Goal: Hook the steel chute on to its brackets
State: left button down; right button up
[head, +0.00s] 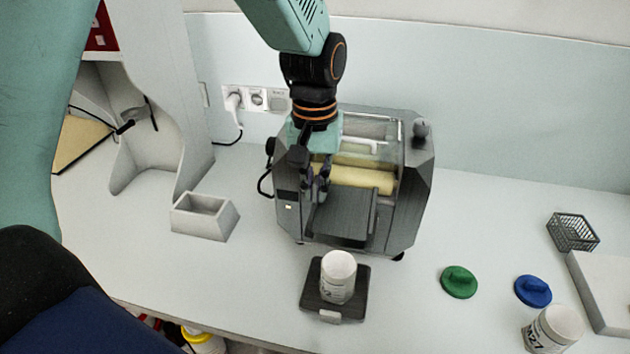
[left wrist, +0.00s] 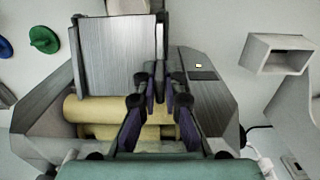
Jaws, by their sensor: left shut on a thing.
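The steel chute (head: 343,218) is a grey brushed plate with raised side walls. It lies at the front of the mill (head: 408,205), just below the cream rollers (head: 362,178). My left gripper (head: 316,185) reaches down from above and is shut on the chute's left side wall. In the left wrist view the chute (left wrist: 117,55) fills the upper middle, and the gripper fingers (left wrist: 159,75) close on its right-hand wall, beside the rollers (left wrist: 95,112). The brackets are hidden, and I cannot tell whether the chute touches them. My right gripper is out of view.
A white jar (head: 338,272) stands on a dark scale (head: 314,301) before the mill. A grey open box (head: 222,222) is at left. Green (head: 459,281) and blue (head: 533,290) lids, another jar (head: 556,328) and a wire basket (head: 572,233) are at right.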

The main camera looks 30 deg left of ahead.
pick_arm(q)
jog(key=shift+s+d+r, duration=0.1)
jog(key=shift+s+d, duration=0.05)
dwell(0.4)
jog(key=shift+f, duration=0.2)
jog(key=shift+f+p, duration=0.25)
jog(key=shift+p, duration=0.05)
dwell(0.5)
jog(key=shift+f+p, duration=0.1)
jog(key=shift+p, duration=0.2)
jog(key=shift+f, duration=0.2)
dwell(0.9)
jog(key=c, duration=1.4)
grip_release()
